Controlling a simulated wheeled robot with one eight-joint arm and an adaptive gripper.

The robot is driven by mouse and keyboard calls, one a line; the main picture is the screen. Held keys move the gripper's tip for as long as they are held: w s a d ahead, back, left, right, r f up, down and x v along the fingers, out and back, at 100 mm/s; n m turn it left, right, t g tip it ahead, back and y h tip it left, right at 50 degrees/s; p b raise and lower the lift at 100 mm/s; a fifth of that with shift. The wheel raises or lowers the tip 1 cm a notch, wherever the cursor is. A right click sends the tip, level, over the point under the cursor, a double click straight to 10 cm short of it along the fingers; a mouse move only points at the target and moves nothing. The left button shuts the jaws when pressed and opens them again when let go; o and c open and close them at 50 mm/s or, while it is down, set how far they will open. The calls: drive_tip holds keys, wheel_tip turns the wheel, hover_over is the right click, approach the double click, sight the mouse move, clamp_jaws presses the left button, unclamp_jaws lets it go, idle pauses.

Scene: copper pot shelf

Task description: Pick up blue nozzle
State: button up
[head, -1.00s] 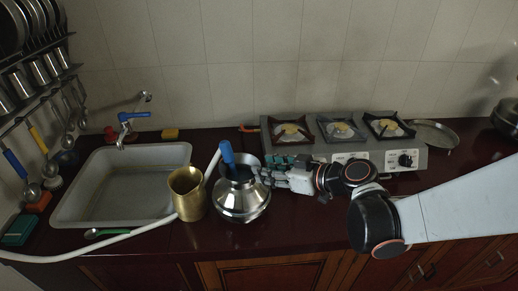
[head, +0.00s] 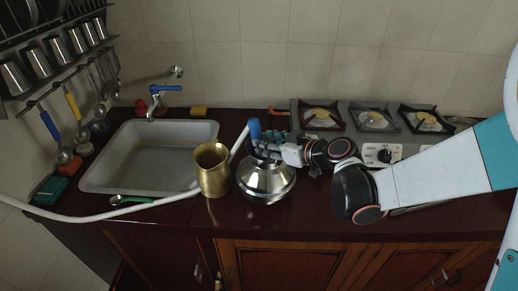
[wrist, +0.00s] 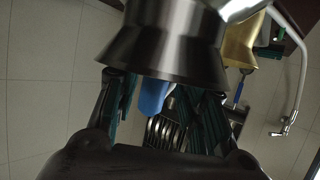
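The blue nozzle (head: 254,128) stands up at the mouth of a steel pot (head: 266,182) on the counter, next to the white hose. Its lower part is hidden behind my fingers. My gripper (head: 264,147) reaches in from the right over the pot's mouth, close beside the nozzle. In the wrist view, the blue nozzle (wrist: 153,96) shows between the teal fingers of my gripper (wrist: 160,110). The fingers are spread, with visible gaps towards the nozzle. The pot (wrist: 170,45) fills the top middle of that view.
A brass jug (head: 212,172) stands just left of the pot. The white hose (head: 120,213) runs along the front of the counter. A sink (head: 105,180) is at left. A gas stove (head: 385,152) stands behind my arm. Hanging utensils line the left wall.

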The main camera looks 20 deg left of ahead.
drive_tip(key=shift+x, duration=1.25)
drive_tip(key=shift+c, duration=0.6)
clamp_jaws()
drive_tip(key=shift+r, duration=0.1)
